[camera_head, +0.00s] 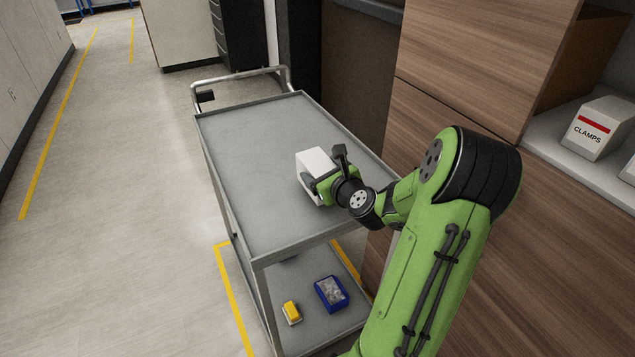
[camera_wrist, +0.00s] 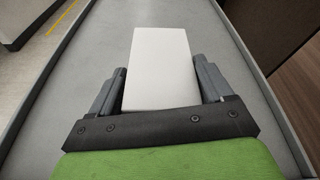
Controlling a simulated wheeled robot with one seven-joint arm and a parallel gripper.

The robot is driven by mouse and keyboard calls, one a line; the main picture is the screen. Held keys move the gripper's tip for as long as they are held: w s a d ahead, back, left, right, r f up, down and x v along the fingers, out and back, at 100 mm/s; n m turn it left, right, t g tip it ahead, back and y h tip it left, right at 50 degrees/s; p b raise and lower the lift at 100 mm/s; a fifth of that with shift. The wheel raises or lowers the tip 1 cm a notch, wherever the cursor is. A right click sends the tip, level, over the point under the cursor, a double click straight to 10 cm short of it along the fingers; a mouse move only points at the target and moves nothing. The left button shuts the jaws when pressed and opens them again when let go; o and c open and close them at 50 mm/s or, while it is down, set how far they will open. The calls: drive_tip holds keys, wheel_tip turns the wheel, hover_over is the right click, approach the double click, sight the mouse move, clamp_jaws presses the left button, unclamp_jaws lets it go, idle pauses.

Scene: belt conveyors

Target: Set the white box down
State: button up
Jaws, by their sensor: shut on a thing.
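The white box (camera_head: 314,163) is at the upper tray of a grey metal cart (camera_head: 240,130). My gripper (camera_head: 325,180) is shut on the white box, with one finger on each side. In the wrist view the white box (camera_wrist: 160,60) stands between the two dark fingers of my gripper (camera_wrist: 160,85), with the grey cart tray (camera_wrist: 80,75) around it. I cannot tell whether the underside of the box touches the tray; its lower part is partly hidden by my gripper.
The rest of the upper tray is empty, with a low rim. The lower shelf holds a blue bin (camera_head: 331,293) and a yellow item (camera_head: 291,312). A wooden cabinet (camera_head: 480,70) stands close on the right, with a box marked CLAMPS (camera_head: 597,128) on its shelf. Open floor (camera_head: 110,190) lies left.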

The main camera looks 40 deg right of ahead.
wheel_tip(320, 180, down, 3)
drive_tip(key=shift+r+b, duration=0.15)
drive_tip(key=shift+b, duration=0.35)
drive_tip(key=shift+r, duration=0.1)
drive_tip(key=o, duration=1.6)
drive_tip(key=shift+s+r, duration=0.1)
drive_tip(key=shift+s, duration=0.05)
drive_tip(key=b+v, duration=0.2)
drive_tip(key=v, duration=0.8)
drive_tip(key=shift+s+d+b, duration=0.15)
drive_tip(key=shift+s+b, duration=0.15)
drive_tip(key=shift+b, duration=0.05)
drive_tip(key=shift+s+a+r+b, duration=0.2)
drive_tip(key=shift+s+a+b, duration=0.25)
drive_tip(key=shift+b, duration=0.25)
